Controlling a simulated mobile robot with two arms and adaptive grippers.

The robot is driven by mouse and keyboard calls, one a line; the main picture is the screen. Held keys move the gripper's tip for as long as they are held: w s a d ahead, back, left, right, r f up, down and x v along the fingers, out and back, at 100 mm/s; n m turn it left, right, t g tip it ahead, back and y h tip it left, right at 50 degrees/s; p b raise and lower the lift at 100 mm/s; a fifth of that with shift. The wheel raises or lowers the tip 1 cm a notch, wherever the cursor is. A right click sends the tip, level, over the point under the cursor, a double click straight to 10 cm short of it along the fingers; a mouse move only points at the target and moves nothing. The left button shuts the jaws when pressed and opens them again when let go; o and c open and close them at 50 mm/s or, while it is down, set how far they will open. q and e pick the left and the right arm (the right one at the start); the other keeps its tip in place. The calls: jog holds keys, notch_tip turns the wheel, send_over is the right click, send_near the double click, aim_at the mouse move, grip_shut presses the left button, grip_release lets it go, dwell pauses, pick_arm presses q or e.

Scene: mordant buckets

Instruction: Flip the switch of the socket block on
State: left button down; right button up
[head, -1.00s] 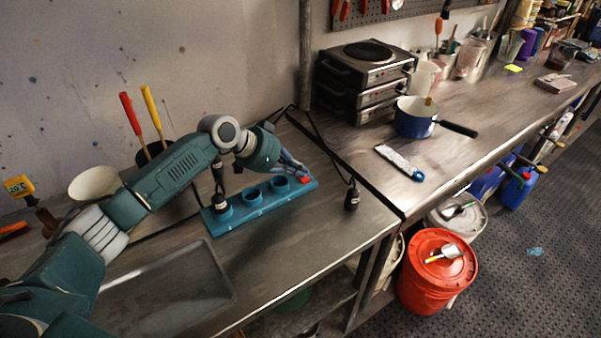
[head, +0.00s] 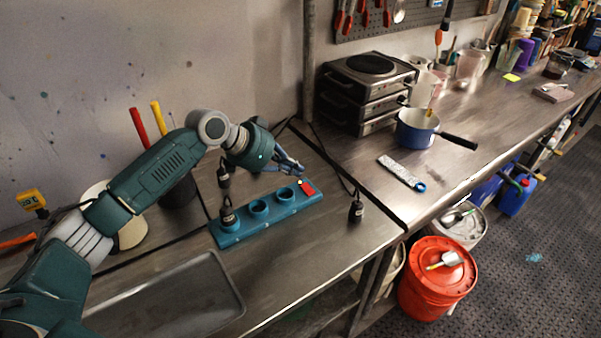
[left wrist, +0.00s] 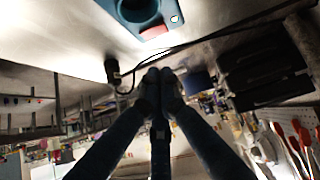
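The blue socket block (head: 273,214) lies on the metal bench, with its red switch (head: 307,188) at the right end. A small white dot shows beside the switch, also in the left wrist view. A black plug (head: 227,217) stands in the leftmost socket; the other two sockets look empty. My left gripper (head: 299,169) is above and behind the switch, apart from it and empty. Its fingertips (left wrist: 160,77) are together in the left wrist view, where the red switch (left wrist: 154,32) shows above them. My right gripper is not in view.
A black plug (head: 356,211) with a cable is right of the block; another (head: 223,175) is behind it. A metal tray (head: 175,298) lies in front to the left. Stacked hot plates (head: 368,90) and a blue pot (head: 415,130) stand farther right.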

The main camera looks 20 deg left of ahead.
pick_arm(q)
jog(key=v, duration=0.3)
jog(key=d+b+v, duration=0.1)
jog(key=v, duration=0.1)
jog(key=shift+s+a+r, duration=0.2)
jog(key=shift+s+r, duration=0.05)
jog(key=shift+s, duration=0.2)
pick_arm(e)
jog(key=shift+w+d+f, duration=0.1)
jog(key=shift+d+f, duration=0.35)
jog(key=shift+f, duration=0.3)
